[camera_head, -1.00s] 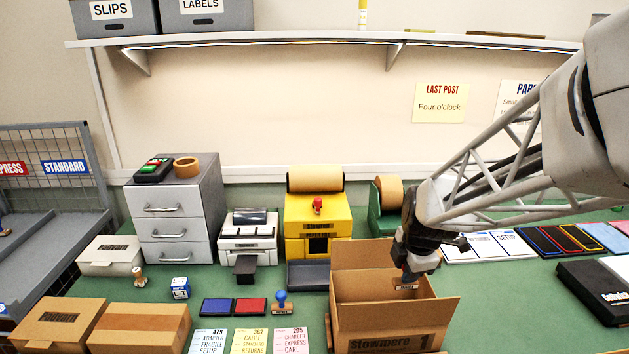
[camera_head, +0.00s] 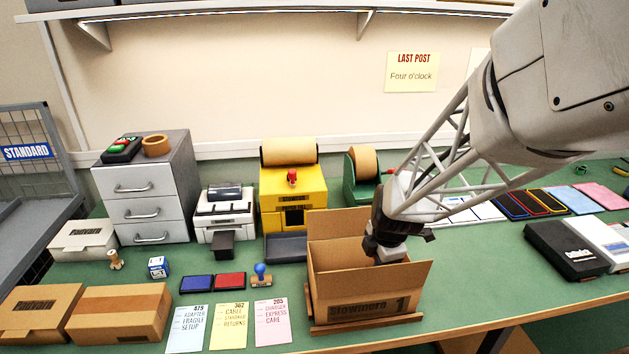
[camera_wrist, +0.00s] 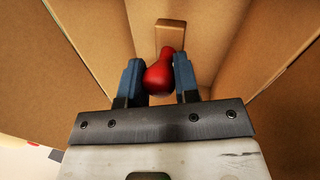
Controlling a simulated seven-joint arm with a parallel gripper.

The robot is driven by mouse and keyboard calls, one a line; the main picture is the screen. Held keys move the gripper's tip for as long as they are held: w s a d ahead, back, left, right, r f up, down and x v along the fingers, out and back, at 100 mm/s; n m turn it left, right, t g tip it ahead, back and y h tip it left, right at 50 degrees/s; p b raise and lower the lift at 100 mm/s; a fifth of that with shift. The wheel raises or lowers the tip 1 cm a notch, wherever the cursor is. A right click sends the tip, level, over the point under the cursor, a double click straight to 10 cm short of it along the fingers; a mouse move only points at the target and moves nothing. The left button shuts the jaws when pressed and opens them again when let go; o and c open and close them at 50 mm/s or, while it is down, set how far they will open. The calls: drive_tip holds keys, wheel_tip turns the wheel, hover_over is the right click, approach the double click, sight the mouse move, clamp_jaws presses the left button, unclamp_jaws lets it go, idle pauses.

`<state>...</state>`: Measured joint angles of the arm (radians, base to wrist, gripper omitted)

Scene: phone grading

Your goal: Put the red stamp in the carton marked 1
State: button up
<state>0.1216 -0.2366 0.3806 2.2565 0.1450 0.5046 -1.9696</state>
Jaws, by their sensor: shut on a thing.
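The red stamp (camera_wrist: 160,72) has a round red handle and a tan block base. It is between the two blue fingers of my gripper (camera_wrist: 159,80) in the wrist view, inside the cardboard walls of the carton marked 1. In the head view the open carton marked 1 (camera_head: 362,300) stands on the bench with its flaps up. My gripper (camera_head: 385,255) reaches down into its opening, shut on the stamp. The stamp is hidden in the head view by the gripper and the carton wall. I cannot tell whether its base touches the carton's floor.
A blue-handled stamp (camera_head: 261,274) stands left of the carton, near ink pads (camera_head: 230,281) and printed cards (camera_head: 272,322). A yellow machine (camera_head: 286,205) stands behind. Closed boxes (camera_head: 122,314) lie at left. Dark and white boxes (camera_head: 565,250) lie at right.

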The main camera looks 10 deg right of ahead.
drive_tip(key=shift+f, duration=1.6)
drive_tip(key=shift+f, duration=1.85)
drive_tip(key=shift+f, duration=0.1)
drive_tip(key=o, duration=0.9)
drive_tip(key=shift+v, duration=6.15)
